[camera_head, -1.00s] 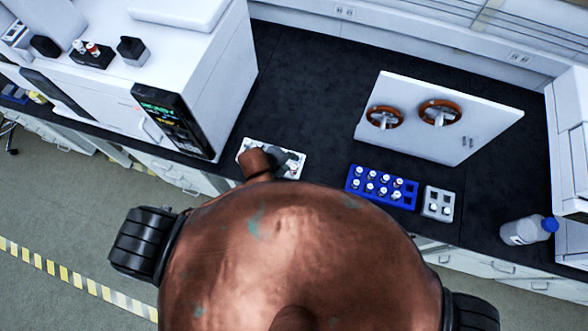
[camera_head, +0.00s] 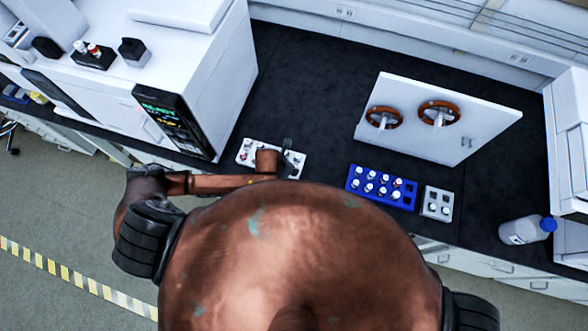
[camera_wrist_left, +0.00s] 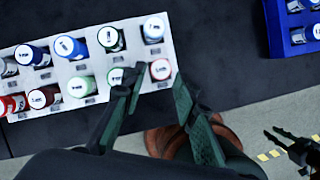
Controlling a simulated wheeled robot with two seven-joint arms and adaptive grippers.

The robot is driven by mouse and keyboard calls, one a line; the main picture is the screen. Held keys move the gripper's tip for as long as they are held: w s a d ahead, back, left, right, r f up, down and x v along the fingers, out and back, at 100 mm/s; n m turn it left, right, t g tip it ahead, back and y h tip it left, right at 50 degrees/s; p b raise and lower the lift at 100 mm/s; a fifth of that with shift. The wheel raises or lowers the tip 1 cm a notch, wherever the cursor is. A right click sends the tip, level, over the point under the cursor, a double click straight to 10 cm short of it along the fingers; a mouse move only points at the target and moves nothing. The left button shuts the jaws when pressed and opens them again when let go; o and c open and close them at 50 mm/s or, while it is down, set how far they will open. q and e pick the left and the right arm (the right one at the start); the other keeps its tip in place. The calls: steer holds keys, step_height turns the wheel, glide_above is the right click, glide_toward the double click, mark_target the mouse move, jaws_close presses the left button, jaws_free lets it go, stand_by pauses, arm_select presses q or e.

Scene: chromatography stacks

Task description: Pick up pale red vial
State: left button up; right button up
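A vial with a pale red, pinkish cap (camera_wrist_left: 160,69) stands in the near right corner of a white rack (camera_wrist_left: 125,27). In the left wrist view my left gripper (camera_wrist_left: 157,82) is open, its fingertips on either side of this vial; I cannot tell if they touch it. In the head view my left gripper (camera_head: 287,148) is over the right part of the white rack (camera_head: 243,158), and my arm hides some vials. My right gripper (camera_wrist_left: 288,143) shows dark at the lower right of the wrist view; its opening is unclear.
Other capped vials, blue, green, red and dark red, fill the white rack close by. A blue vial rack (camera_head: 352,184), a grey rack (camera_head: 428,213) and a bottle (camera_head: 520,231) stand to the right. A white instrument (camera_head: 215,80) stands left. Bare black counter (camera_head: 310,90) lies behind.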

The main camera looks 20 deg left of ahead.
arm_select(q)
steer(key=shift+x, duration=1.35)
steer(key=shift+c, duration=0.3)
jaws_close()
steer(key=shift+r, duration=0.1)
